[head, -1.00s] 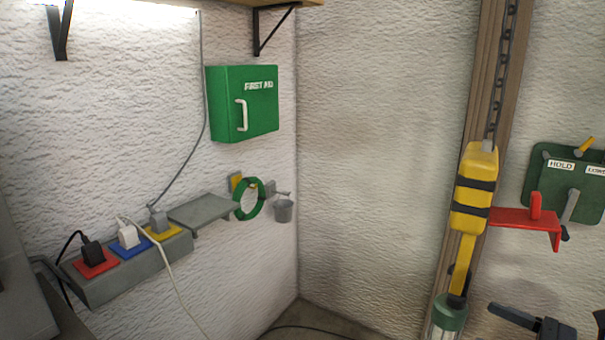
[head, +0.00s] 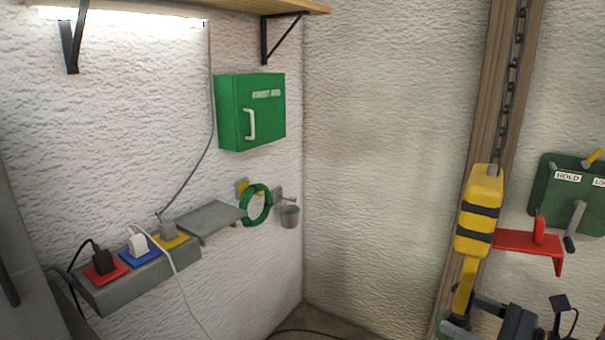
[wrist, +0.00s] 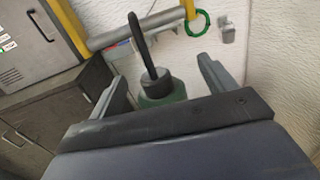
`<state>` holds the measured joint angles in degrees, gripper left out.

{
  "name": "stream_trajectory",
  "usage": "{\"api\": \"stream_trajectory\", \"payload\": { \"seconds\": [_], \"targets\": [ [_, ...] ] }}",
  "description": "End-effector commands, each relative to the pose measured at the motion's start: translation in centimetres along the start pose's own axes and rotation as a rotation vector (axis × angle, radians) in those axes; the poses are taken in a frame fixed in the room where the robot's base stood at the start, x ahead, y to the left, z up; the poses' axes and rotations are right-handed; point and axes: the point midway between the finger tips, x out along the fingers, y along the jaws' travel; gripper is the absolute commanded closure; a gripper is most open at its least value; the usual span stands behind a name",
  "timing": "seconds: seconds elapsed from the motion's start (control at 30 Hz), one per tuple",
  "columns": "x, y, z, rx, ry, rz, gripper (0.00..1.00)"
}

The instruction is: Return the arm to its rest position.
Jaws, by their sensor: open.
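My gripper (wrist: 158,72) is open in the wrist view, one grey finger on each side. A green-topped object (wrist: 163,90) with a black neck and loop shows between and beyond the fingers; I cannot tell whether they touch it. In the head view its green top (head: 450,327) hangs below the yellow hoist (head: 479,210) at the bottom edge, partly hidden by dark parts of my arm (head: 517,322). The fingers cannot be made out in the head view.
A red bracket (head: 520,241) and a green lever board (head: 570,200) are right of the hoist.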

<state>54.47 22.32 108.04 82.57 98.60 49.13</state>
Motion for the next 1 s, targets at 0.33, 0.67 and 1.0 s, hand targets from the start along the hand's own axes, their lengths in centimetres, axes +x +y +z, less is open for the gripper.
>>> {"api": "stream_trajectory", "payload": {
  "seconds": [0.33,0.67,1.0],
  "targets": [
    [-6.4,-1.1,0.2,0.002,-0.002,-0.005,0.21],
    [-11.2,-1.8,0.1,0.000,0.000,-0.001,0.21],
    [-12.0,-1.9,0.0,0.000,-0.001,0.001,0.21]
  ]
}}
